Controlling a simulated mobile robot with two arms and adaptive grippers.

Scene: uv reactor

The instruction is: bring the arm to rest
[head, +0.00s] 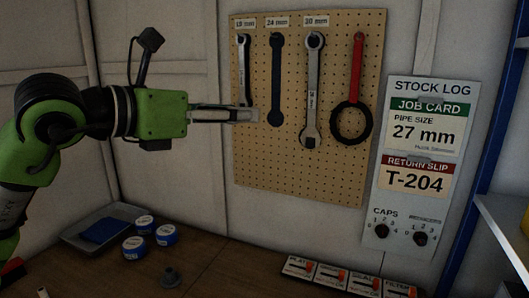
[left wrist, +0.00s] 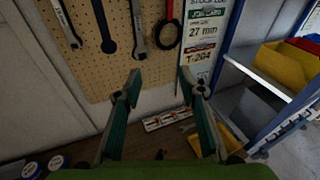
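My left arm (head: 160,113) reaches in from the left, in front of the pegboard (head: 290,165). My left gripper (head: 250,115) overlaps the lower end of the 19 mm wrench (head: 243,70) in the head view. In the left wrist view my left gripper (left wrist: 160,81) has its two fingers spread apart with nothing between them. The wrenches hang beyond it, up and to the left. My right gripper is in neither view.
The 24 mm wrench (head: 276,80), 30 mm wrench (head: 312,90) and red-handled strap wrench (head: 357,70) hang on the board. Blue-and-white tins (head: 166,235) and a grey tray (head: 75,240) stand on the bench (head: 215,265). A labelled switch strip (head: 345,278) lies right. Blue shelving (head: 480,150) is at far right.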

